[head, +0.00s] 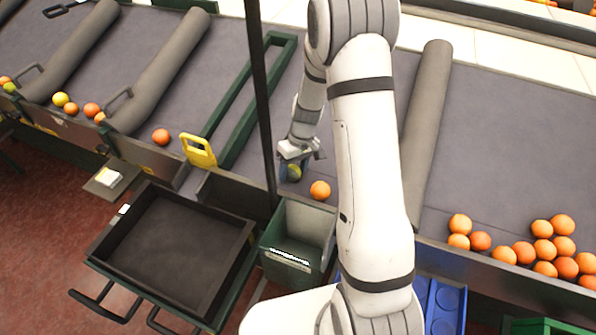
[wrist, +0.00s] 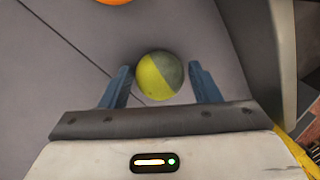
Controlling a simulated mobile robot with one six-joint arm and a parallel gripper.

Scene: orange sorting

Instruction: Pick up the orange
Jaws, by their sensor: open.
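In the wrist view, a round fruit (wrist: 158,76), part yellow-green and part grey-green, lies between the two blue fingers of my gripper (wrist: 162,88). The fingers are open, with a gap on each side of the fruit. In the head view the same fruit (head: 294,173) shows on the grey sorting surface under my gripper (head: 294,165). A plain orange (head: 320,190) lies just to the right of it. That orange seems to be the one at the top edge of the wrist view (wrist: 114,1).
Several oranges (head: 544,250) lie at the right, beyond a grey padded divider (head: 428,130). A green bin (head: 299,240) and a black tray (head: 172,250) stand in front of the surface. A dark post (head: 262,100) and a yellow handle (head: 198,150) are left of my gripper.

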